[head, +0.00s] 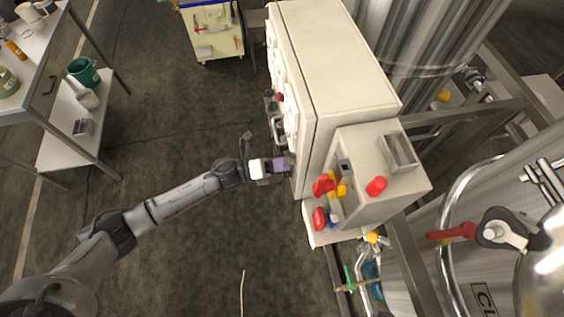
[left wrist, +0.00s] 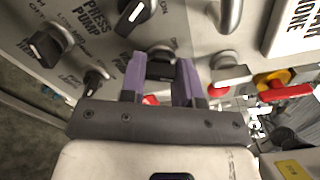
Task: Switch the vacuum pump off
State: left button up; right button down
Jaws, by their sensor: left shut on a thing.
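My left gripper (head: 284,164) reaches the front face of the white control cabinet (head: 344,50) in the head view. In the left wrist view its two purple fingers (left wrist: 160,72) are shut on a dark rotary knob (left wrist: 160,50) on the grey panel. The fingers cover part of this knob, and I cannot read its label, so I cannot tell whether it is the vacuum pump switch. Another black knob (left wrist: 135,12) sits above it, beside a label reading "PRESS PUMP". My right gripper is in neither view.
More knobs are close by: a black one (left wrist: 48,44) at left and a small one (left wrist: 93,80) below it. A metal handle (left wrist: 229,14) and a red-and-yellow switch (left wrist: 274,82) are to the right.

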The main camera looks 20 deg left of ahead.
pick_arm(q)
jog(key=n+p, duration=0.5)
jog(key=n, duration=0.6)
jog(key=shift+n, duration=0.3)
dwell(0.4)
jog(key=o, duration=0.9)
